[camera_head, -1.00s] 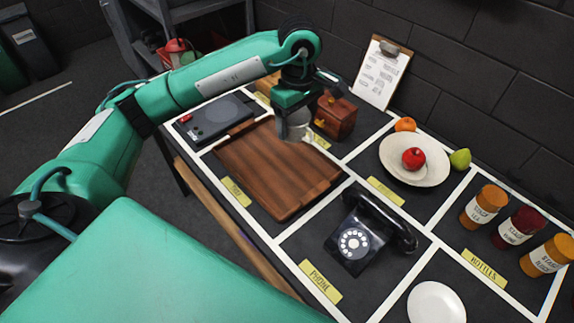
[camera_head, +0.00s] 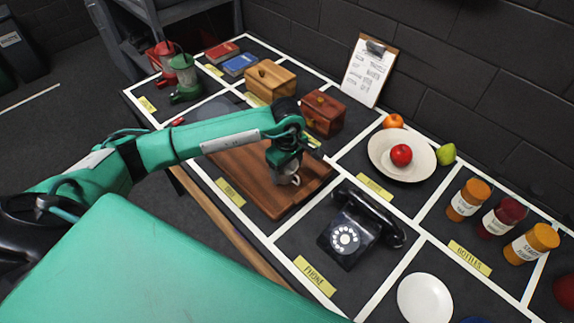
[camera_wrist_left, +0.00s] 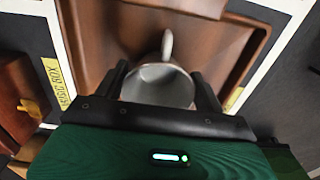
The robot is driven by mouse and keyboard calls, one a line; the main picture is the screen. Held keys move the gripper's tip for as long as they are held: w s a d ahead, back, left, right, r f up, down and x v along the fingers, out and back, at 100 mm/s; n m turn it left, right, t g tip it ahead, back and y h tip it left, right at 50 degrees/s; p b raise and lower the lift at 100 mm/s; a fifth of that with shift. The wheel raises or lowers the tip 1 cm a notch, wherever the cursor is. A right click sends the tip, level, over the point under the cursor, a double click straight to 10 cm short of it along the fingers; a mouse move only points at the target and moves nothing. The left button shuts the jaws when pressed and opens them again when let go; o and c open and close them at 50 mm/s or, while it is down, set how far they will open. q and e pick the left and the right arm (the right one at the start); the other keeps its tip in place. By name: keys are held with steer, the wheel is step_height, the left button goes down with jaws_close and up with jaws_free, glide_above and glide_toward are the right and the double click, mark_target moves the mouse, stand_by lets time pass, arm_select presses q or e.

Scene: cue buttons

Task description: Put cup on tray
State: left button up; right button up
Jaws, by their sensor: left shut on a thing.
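The cup (camera_head: 291,178) is light grey with a handle. My left gripper (camera_head: 284,165) is shut on it, over the right part of the brown wooden tray (camera_head: 240,180). In the left wrist view the cup (camera_wrist_left: 158,86) sits between the two fingers (camera_wrist_left: 160,90), its handle pointing away toward the tray (camera_wrist_left: 105,30). I cannot tell whether the cup's base touches the tray. My right gripper is not in view.
A black phone (camera_head: 355,228) stands right of the tray. A dark red-brown box (camera_head: 322,114) stands behind it, near a fruit plate (camera_head: 385,165). A white plate (camera_head: 424,300) and several bottles (camera_head: 467,200) are further right.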

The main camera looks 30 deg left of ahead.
arm_select(q)
steer(key=shift+f+b, duration=0.2)
steer(key=shift+b, duration=0.1)
steer(key=o, duration=1.1)
steer(key=shift+c, duration=0.2)
steer(key=shift+r, duration=0.1)
